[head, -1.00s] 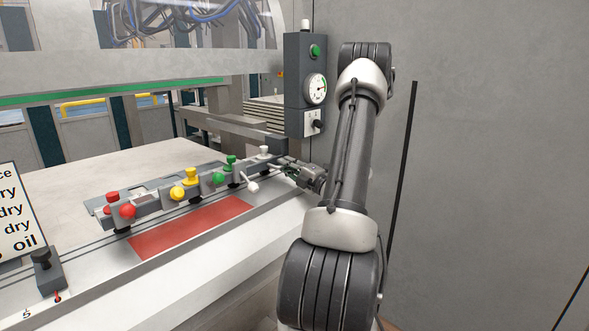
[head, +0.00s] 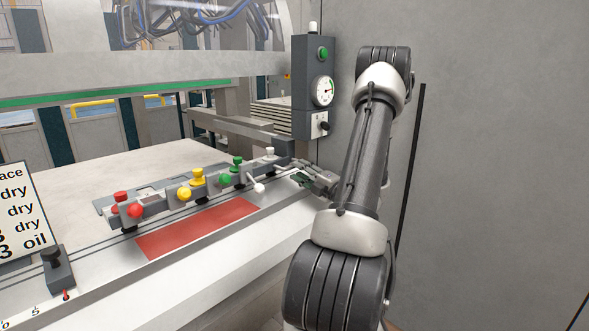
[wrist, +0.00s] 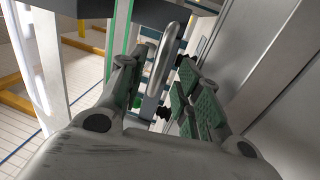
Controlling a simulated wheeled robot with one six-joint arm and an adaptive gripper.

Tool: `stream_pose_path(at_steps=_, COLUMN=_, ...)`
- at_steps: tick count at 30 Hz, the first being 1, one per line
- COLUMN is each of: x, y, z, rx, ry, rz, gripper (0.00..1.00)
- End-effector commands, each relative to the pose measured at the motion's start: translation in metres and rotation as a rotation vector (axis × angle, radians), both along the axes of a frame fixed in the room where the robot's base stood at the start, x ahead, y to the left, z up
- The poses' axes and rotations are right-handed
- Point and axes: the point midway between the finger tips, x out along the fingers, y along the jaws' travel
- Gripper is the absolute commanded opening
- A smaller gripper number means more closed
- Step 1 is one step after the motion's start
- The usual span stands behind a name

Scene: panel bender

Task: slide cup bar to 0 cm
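The cup bar (head: 155,208) is a long grey bar on the machine table, carrying red, yellow, green and white knobbed units along its length. My gripper (head: 299,173) is at the bar's right end in the head view. In the wrist view my gripper (wrist: 158,95) is open, with green pads on its fingers. A grey loop-shaped handle (wrist: 162,62) shows between the fingers, with a visible gap on the right side. Whether the left finger touches it, I cannot tell. The bar's end at the gripper is partly hidden in the head view.
A red strip (head: 197,228) lies in front of the bar. A grey block with a black knob (head: 60,274) and red pointer stands by scale marks at lower left, beside a sign (head: 24,212). A control box with gauge (head: 315,90) stands behind my gripper. A wall is at right.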

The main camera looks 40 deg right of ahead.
Motion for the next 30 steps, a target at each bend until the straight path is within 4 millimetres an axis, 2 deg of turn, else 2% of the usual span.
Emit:
stream_pose_path(at_steps=1, x=-0.013, y=-0.003, z=-0.003, rx=0.002, ry=0.001, rz=-0.006, gripper=0.34)
stream_pose_path(at_steps=6, x=-0.049, y=-0.005, z=-0.009, rx=0.002, ry=0.000, rz=-0.005, gripper=0.34)
stream_pose_path(at_steps=13, x=-0.077, y=-0.007, z=-0.014, rx=0.000, ry=0.000, rz=-0.002, gripper=0.34)
stream_pose_path(at_steps=22, x=-0.080, y=-0.006, z=-0.015, rx=0.000, ry=0.000, rz=0.000, gripper=0.34)
stream_pose_path(at_steps=25, x=-0.077, y=-0.003, z=-0.014, rx=-0.002, ry=0.000, rz=0.009, gripper=0.17)
stream_pose_path(at_steps=28, x=-0.066, y=0.005, z=0.008, rx=-0.052, ry=-0.016, rz=0.040, gripper=0.00)
stream_pose_path(at_steps=30, x=-0.055, y=0.016, z=0.039, rx=-0.122, ry=-0.038, rz=0.077, gripper=0.00)
